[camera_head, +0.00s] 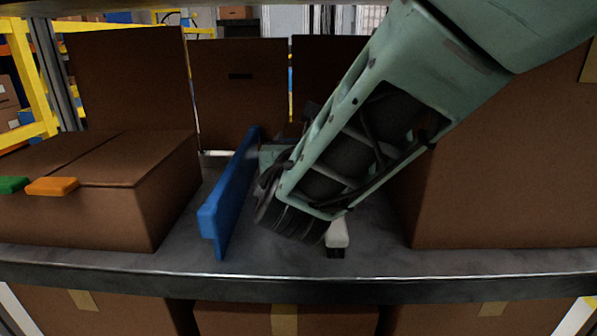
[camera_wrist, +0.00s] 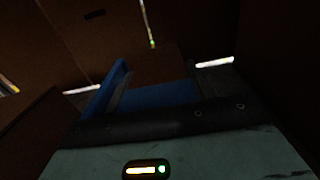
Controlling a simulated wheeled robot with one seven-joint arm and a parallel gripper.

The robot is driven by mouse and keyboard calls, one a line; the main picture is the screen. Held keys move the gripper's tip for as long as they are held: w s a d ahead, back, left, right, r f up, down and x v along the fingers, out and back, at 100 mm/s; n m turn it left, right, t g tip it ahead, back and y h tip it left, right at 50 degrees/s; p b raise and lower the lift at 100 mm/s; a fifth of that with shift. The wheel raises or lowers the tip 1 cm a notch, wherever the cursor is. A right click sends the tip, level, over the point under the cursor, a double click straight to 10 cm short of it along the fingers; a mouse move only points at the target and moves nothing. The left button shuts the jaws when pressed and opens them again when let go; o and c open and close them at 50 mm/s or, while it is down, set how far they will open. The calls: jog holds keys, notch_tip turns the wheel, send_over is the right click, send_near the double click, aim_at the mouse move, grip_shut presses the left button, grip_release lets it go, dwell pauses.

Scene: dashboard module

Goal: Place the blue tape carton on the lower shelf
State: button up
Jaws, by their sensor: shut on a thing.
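The blue tape carton (camera_wrist: 155,68) shows in the wrist view as a brown box with a blue band, just beyond the dark front edge of my gripper (camera_wrist: 165,118). My gripper (camera_head: 290,215) reaches down over the grey shelf (camera_head: 300,262) in the head view. It is shut on the carton, whose body my arm mostly hides there. A long upright blue panel (camera_head: 229,192) stands just left of my gripper. I cannot tell whether it belongs to the carton. My fingertips are not clear in either view.
A brown box (camera_head: 95,215) stands left, with green and orange pieces on its front edge. A large brown box (camera_head: 505,175) stands close on the right. Tall brown boxes (camera_head: 238,90) stand behind. Bare shelf lies in front of my gripper. More boxes (camera_head: 285,316) sit below.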

notch_tip(320, 180, down, 4)
jog(key=shift+f+b, duration=0.1)
jog(key=shift+b, duration=0.85)
jog(key=shift+f, duration=0.2)
jog(key=o, duration=1.3)
